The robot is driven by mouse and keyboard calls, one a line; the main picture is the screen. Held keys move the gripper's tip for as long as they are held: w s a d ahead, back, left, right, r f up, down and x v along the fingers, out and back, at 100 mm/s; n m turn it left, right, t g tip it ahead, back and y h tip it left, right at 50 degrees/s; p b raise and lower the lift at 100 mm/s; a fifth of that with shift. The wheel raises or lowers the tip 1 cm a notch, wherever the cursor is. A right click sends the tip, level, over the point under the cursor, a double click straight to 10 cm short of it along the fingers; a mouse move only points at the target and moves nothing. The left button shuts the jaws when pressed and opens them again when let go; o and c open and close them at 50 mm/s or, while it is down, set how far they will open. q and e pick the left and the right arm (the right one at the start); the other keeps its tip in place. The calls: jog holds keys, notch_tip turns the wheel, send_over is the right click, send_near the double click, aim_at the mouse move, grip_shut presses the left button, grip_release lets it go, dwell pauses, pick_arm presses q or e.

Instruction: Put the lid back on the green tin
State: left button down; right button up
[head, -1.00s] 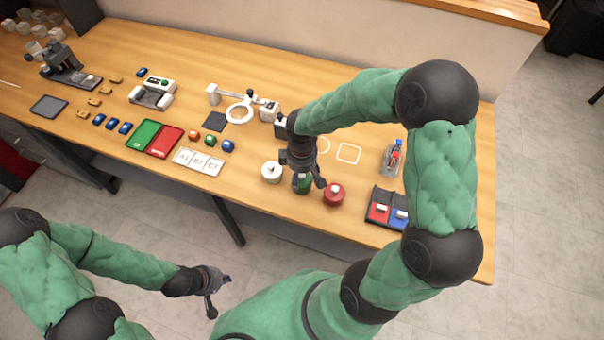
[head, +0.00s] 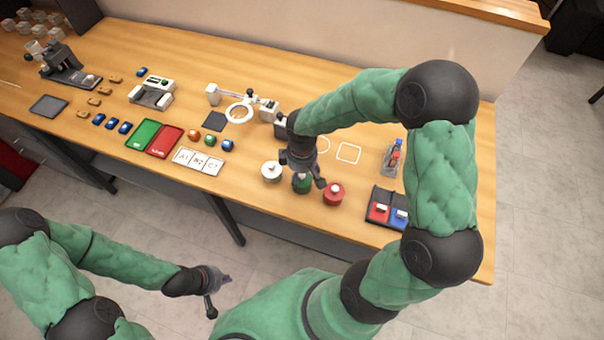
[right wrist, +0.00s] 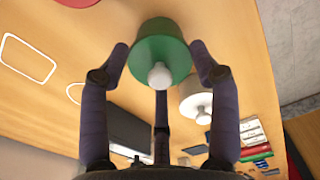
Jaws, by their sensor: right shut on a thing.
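The green tin (head: 302,185) stands near the front edge of the table, between a white tin (head: 271,171) and a red tin (head: 334,194). My right gripper (head: 303,174) points down over it. In the right wrist view, the green lid (right wrist: 172,52) with its white knob (right wrist: 159,76) sits between the fingertips of my right gripper (right wrist: 160,55), which is shut on it. I cannot tell whether the lid touches the tin below. My left gripper (head: 220,290) hangs in front of the table, away from the tins; its jaw opening is too small to tell.
The white tin's knob shows close by in the right wrist view (right wrist: 203,117). A magnifier (head: 239,112) stands behind. A tray with red and blue pieces (head: 387,209) lies to the right. Labelled cards (head: 198,161) lie to the left. Table edge is close in front.

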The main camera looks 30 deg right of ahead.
jog(key=shift+f, duration=0.1)
dwell(0.7)
jog(key=o, duration=0.9)
jog(key=shift+o, duration=0.2)
jog(key=shift+o, duration=1)
jog(key=shift+r+p, duration=2.8)
jog(key=shift+r, duration=0.75)
